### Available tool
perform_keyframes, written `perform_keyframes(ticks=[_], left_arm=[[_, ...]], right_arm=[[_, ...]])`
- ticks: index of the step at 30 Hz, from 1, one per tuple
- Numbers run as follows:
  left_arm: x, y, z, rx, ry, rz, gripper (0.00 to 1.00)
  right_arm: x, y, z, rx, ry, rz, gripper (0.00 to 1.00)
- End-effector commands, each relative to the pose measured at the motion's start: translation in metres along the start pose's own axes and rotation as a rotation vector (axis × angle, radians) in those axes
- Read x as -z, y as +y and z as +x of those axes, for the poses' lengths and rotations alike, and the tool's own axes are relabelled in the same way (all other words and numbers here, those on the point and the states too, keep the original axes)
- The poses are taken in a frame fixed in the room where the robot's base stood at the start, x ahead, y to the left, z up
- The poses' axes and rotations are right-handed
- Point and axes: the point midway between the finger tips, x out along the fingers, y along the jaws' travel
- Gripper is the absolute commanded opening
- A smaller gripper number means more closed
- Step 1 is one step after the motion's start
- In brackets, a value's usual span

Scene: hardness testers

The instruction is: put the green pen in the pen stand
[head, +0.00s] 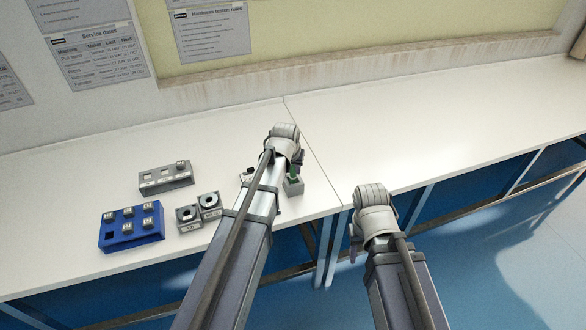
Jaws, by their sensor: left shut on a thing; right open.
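The green pen (293,174) shows as a short upright green piece beside my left wrist; its upper part is hidden by my gripper. My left gripper (297,162) is shut on the green pen. The pen stand (293,188), a small grey block, is on the table directly under the pen. The pen's lower end meets the stand's top in the picture; I cannot tell how deep it is in the stand. My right gripper (355,240) is open and empty, in front of the table's front edge, away from the pen and stand.
A small dark item (247,175) is partly hidden by my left arm. The right table is clear.

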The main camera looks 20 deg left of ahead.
Motion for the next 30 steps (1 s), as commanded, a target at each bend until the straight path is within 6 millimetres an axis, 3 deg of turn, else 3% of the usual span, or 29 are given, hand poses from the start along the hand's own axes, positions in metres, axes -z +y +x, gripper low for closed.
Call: perform_keyframes(ticks=[22,23,30], left_arm=[[-0.009,0.000,0.021,0.000,0.000,0.000,0.00],[-0.008,0.000,0.020,0.000,0.000,0.000,0.29],[-0.008,0.000,0.019,0.000,0.000,0.000,0.56]], right_arm=[[0.001,-0.002,0.023,0.000,0.000,0.000,0.50],[0.001,-0.002,0.021,0.000,0.000,0.000,0.50],[0.001,-0.002,0.021,0.000,0.000,0.000,0.50]])
